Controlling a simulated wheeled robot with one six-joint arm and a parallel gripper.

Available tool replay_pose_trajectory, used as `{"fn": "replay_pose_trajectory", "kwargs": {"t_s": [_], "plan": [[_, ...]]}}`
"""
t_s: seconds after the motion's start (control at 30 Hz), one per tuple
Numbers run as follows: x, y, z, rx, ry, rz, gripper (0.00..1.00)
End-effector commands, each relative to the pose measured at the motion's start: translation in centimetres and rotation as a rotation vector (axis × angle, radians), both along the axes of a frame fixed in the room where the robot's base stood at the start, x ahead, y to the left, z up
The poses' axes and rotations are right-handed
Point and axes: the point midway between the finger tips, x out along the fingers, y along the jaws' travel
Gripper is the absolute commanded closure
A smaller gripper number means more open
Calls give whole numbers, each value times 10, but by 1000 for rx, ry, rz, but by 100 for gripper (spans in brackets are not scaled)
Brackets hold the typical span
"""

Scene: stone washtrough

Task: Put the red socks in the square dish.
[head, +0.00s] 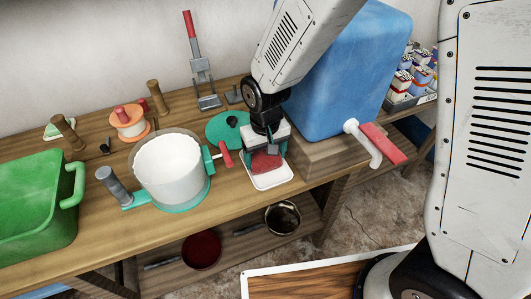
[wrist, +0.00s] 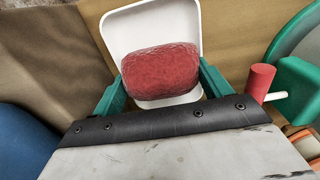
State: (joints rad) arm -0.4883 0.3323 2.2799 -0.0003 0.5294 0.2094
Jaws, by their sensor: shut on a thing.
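The red socks (head: 265,163) are a rounded bundle between the jaws of my gripper (head: 268,152). In the wrist view the red socks (wrist: 160,72) sit between the two teal fingers of my gripper (wrist: 162,82), which is shut on them. The white square dish (head: 270,184) lies on the wooden bench under my gripper. In the wrist view the square dish (wrist: 116,27) shows behind the bundle, which covers its middle. The socks are over the dish; I cannot tell whether they touch its floor.
A white pot (head: 170,173) with teal fittings and a red-handled part stands left of the dish. A blue tank (head: 345,75) with a red-handled tap (head: 383,143) stands close on the right. A teal round plate (head: 222,130) lies behind. A green tub (head: 35,205) is far left.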

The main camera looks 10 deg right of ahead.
Motion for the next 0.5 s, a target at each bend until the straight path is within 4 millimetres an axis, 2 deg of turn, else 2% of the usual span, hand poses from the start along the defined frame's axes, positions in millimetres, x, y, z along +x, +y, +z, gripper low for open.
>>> {"fn": "replay_pose_trajectory", "kwargs": {"t_s": [0.27,0.3,0.33,0.37,0.5], "plan": [[0,0,-3,0,1,0,47],[0,0,-3,0,0,1,15],[0,0,-3,0,0,1,7],[0,0,-3,0,0,1,1],[0,0,-2,0,0,1,1]]}}
